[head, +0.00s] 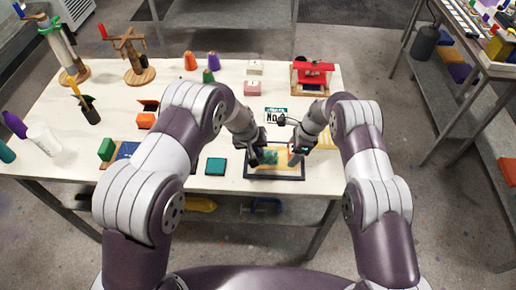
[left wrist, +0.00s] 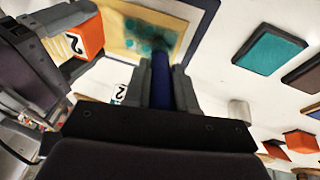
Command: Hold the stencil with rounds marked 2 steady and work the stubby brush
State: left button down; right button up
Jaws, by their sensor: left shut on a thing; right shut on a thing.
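The yellow stencil (head: 283,154) with teal rounds lies within a dark frame (head: 275,177) near the table's front edge. It also shows in the left wrist view (left wrist: 115,35). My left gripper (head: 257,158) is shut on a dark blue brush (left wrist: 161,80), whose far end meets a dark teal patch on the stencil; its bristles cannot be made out. My right gripper (head: 296,154) is shut on an orange block (left wrist: 88,36) with a white label reading 2, at the stencil's edge. How the block joins the stencil is hidden.
A teal pad (head: 215,167) lies left of the frame. A small card (head: 276,115) lies behind my grippers, and a red-roofed stand (head: 312,76) is at the back right. Wooden stands (head: 133,57), colored cups (head: 190,61) and an orange block (head: 147,120) occupy the left and back.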

pick_arm(q)
jog(key=shift+w, duration=0.4)
jog(key=shift+d, duration=3.45)
jog(key=shift+a, duration=3.5)
jog(key=shift+r, duration=3)
jog(key=shift+r, duration=0.1)
